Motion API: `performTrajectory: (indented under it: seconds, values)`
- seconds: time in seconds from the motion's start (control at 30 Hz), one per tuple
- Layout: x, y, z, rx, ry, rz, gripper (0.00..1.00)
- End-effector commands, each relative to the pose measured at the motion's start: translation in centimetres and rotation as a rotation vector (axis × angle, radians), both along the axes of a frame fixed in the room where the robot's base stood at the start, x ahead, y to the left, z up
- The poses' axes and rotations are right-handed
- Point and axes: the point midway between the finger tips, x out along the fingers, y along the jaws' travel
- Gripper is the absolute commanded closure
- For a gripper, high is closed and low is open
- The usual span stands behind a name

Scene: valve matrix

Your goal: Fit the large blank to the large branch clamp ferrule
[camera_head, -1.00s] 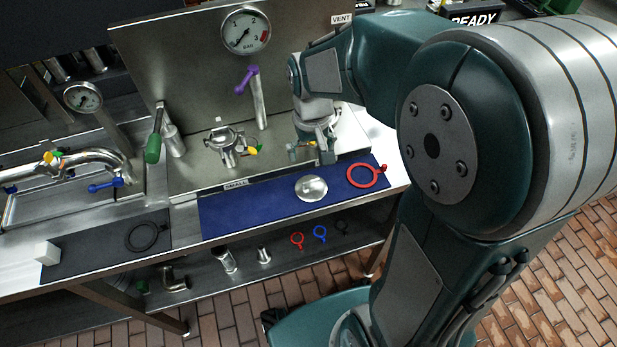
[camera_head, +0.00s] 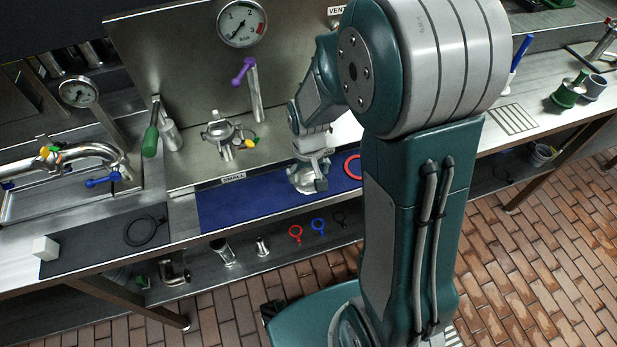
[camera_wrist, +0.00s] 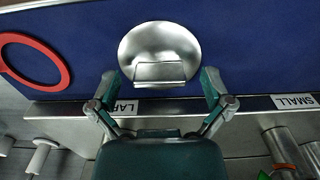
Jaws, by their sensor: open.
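The large blank, a shiny silver disc (camera_wrist: 160,45) with a raised block-like grip, lies on the blue mat (camera_head: 222,208) in the wrist view. My gripper (camera_wrist: 160,86) is open, its two fingers on either side of the near part of the disc and its grip, holding nothing. In the head view my gripper (camera_head: 307,186) is low over the mat and hides the disc. I cannot make out the large branch clamp ferrule; my wrist and arm cover that part of the panel.
A red ring (camera_wrist: 67,72) lies beside the disc. A clamp ferrule with yellow and green parts (camera_head: 226,140) stands behind the SMALL label (camera_head: 233,177). A purple-handled valve (camera_head: 250,85) rises behind it. A black ring (camera_head: 145,232) lies on the dark mat at left.

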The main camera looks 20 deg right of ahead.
Motion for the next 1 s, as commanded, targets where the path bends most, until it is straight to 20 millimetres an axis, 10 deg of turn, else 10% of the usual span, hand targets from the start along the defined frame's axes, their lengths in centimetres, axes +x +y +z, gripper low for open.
performTrajectory:
  seconds: [0.13,0.37,1.0]
  values:
    - [0.0,0.0,0.0,0.000,-0.001,0.000,0.00]
    - [0.0,0.0,0.0,0.000,0.000,0.000,0.93]
    - [0.1,0.0,3.0,0.000,-0.005,0.000,0.93]
